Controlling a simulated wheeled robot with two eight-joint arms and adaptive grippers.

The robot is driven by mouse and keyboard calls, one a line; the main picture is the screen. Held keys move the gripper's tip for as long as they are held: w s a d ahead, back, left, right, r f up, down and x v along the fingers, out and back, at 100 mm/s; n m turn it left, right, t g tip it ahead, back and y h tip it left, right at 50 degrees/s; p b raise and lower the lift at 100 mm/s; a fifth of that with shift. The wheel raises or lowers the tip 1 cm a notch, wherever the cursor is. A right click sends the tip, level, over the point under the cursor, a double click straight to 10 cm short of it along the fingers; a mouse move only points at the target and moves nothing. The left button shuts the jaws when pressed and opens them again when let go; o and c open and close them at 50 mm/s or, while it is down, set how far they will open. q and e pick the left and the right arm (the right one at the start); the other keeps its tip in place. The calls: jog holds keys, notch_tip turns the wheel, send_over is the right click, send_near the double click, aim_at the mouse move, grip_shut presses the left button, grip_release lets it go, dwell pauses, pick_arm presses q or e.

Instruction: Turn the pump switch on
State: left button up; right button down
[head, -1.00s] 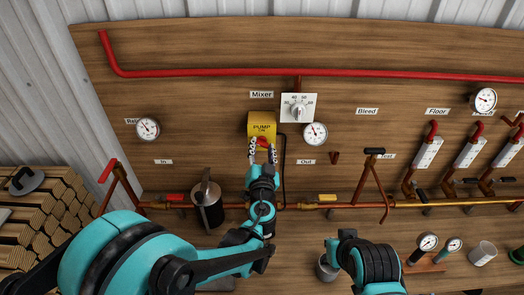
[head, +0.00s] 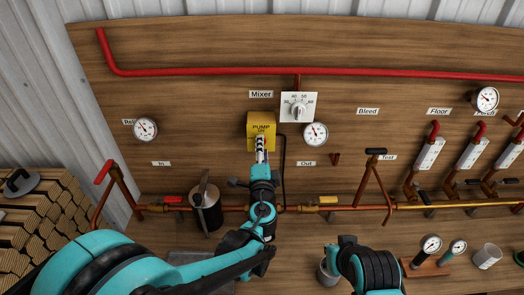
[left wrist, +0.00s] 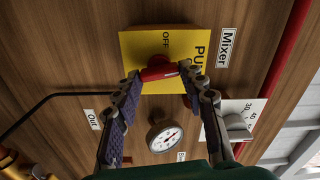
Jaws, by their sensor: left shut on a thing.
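The mixer dial (head: 298,108) and a round gauge (head: 315,134) are close to the right of the box. A thin black cable runs down beside it. A copper pipe (head: 350,207) with valves crosses below. A dark canister (head: 206,209) stands left of my gripper.

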pick_arm(q)
jog(key=shift+m, duration=1.1)
jog(key=o, duration=1.2)
jog(key=shift+f, duration=0.1)
jog(key=shift+c, duration=0.2)
jog(key=s, duration=1.2)
